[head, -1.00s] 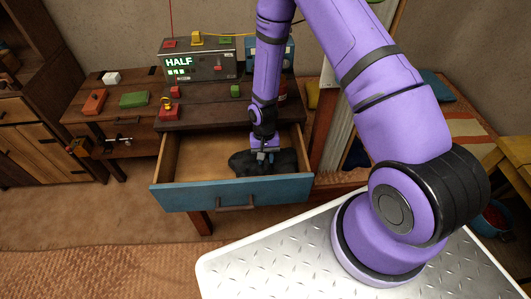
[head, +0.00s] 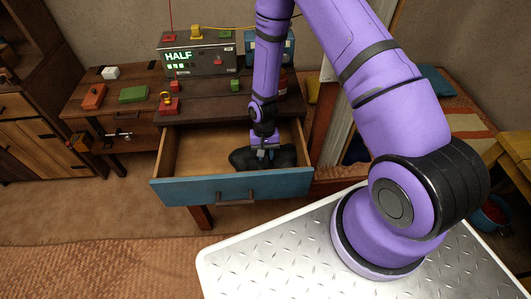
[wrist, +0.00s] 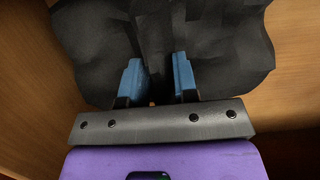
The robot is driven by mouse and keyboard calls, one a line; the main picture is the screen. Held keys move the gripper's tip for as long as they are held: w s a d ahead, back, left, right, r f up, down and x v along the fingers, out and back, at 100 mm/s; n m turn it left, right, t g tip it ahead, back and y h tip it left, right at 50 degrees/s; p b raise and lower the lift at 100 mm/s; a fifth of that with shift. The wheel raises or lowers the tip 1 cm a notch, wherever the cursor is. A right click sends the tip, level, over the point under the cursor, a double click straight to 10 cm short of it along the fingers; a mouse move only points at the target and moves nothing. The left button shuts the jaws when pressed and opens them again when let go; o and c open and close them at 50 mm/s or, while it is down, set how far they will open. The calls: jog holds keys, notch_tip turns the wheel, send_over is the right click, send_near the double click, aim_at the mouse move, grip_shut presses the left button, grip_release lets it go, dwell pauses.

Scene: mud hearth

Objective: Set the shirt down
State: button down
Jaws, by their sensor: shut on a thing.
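The shirt (head: 265,158) is a dark grey, crumpled cloth low in the right part of the open drawer (head: 235,188), which has a blue front. My gripper (head: 265,150) points down into the drawer and is shut on the shirt. In the wrist view, the blue fingers of my gripper (wrist: 158,85) have a fold of the shirt (wrist: 215,45) between them. The shirt spreads to both sides of the fingers, over the wooden drawer bottom. I cannot tell whether its underside touches the bottom all over.
The drawer's left part is bare. A side table (head: 115,112) at left holds several blocks.

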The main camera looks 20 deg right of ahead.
jog(key=shift+f, duration=0.2)
jog(key=c, duration=0.8)
grip_release()
